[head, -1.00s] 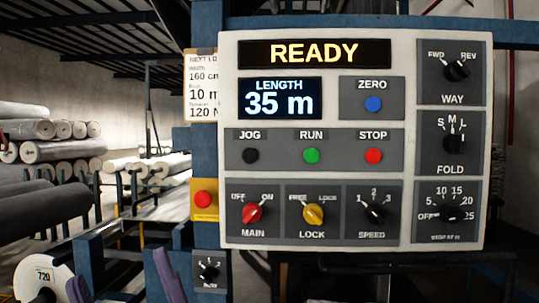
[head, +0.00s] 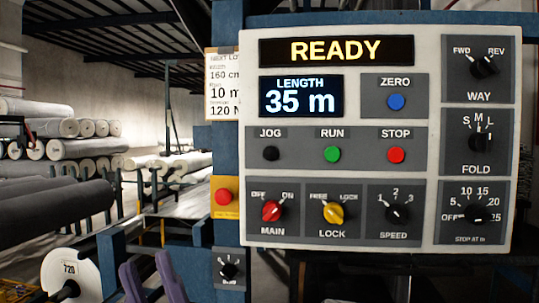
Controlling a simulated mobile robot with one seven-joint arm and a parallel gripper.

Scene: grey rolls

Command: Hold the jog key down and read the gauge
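The black JOG key (head: 271,154) is on the pale control panel (head: 427,60), left of the green RUN key (head: 332,154) and red STOP key (head: 396,155). Nothing touches it. The LENGTH display (head: 301,96) reads 35 m, and the display above (head: 336,50) reads READY. I see no needle gauge. My gripper (head: 152,281) shows as two purple fingers at the bottom left, below and left of the panel. A narrow gap separates them, with nothing seen between. The rest of my gripper is out of frame.
The red MAIN knob (head: 272,211) and yellow LOCK knob (head: 333,211) sit below the keys. A red button on a yellow plate (head: 225,197) and a small black knob (head: 230,269) are left of the panel. Grey rolls (head: 60,215) lie at left.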

